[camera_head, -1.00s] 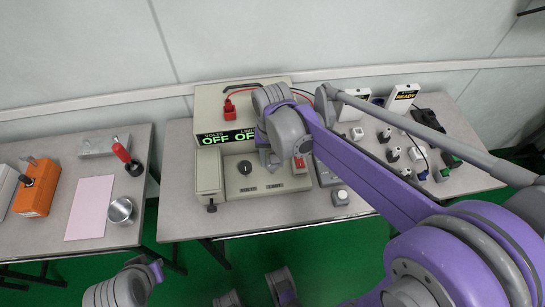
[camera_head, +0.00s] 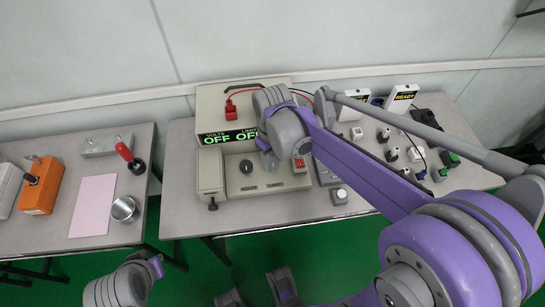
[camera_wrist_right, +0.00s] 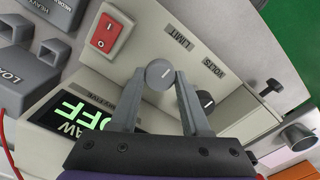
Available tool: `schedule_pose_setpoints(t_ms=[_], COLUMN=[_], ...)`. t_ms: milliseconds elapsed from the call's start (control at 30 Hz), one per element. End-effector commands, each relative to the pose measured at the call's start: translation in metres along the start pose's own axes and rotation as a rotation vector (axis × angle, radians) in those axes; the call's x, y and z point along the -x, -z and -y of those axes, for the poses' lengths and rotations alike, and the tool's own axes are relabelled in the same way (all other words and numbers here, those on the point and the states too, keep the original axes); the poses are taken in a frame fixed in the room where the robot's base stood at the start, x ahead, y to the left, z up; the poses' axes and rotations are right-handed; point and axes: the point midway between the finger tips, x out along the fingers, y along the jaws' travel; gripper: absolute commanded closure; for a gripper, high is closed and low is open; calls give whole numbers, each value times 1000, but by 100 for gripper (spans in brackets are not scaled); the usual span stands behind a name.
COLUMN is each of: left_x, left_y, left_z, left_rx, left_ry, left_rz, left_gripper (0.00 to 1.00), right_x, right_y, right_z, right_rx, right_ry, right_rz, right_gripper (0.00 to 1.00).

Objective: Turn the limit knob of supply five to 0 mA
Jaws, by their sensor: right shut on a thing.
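The supply (camera_head: 210,175) is a beige box whose green display (camera_head: 228,137) reads OFF under both VOLTS and LIMIT, the latter partly covered. In the right wrist view, the grey limit knob (camera_wrist_right: 160,73) sits beside the LIMIT label, its white pointer mark visible. My right gripper (camera_wrist_right: 161,76) has one finger on each side of this knob and is shut on it. The dark volts knob (camera_wrist_right: 206,101) is just beside the right finger; it also shows in the head view (camera_head: 246,167). My right wrist hides the limit knob in the head view. My left gripper's jaws do not show.
A red rocker switch (camera_wrist_right: 105,34) is near the limit knob. A red plug (camera_head: 231,112) with a cable is on the supply's top. Several small testers and plugs crowd the table's right. A left table holds an orange box (camera_head: 41,187) and a metal cup (camera_head: 124,209).

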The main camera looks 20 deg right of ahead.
Motion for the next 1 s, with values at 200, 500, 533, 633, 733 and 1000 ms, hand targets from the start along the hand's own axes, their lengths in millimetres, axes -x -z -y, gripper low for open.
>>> schedule_pose_setpoints(t_ms=[200,500,533,633,733,1000], left_x=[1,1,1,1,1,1], left_y=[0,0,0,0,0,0], left_z=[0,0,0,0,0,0], left_rx=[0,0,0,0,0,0], left_ry=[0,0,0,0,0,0], left_rz=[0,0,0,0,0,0], left_gripper=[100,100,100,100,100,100], right_x=[1,0,0,0,0,0], right_y=[0,0,0,0,0,0], right_z=[0,0,0,0,0,0], right_rx=[33,38,37,37,37,36], right_ry=[-1,-1,-1,-1,-1,0], right_rz=[0,0,0,0,0,0], right_gripper=[100,100,100,46,28,24])
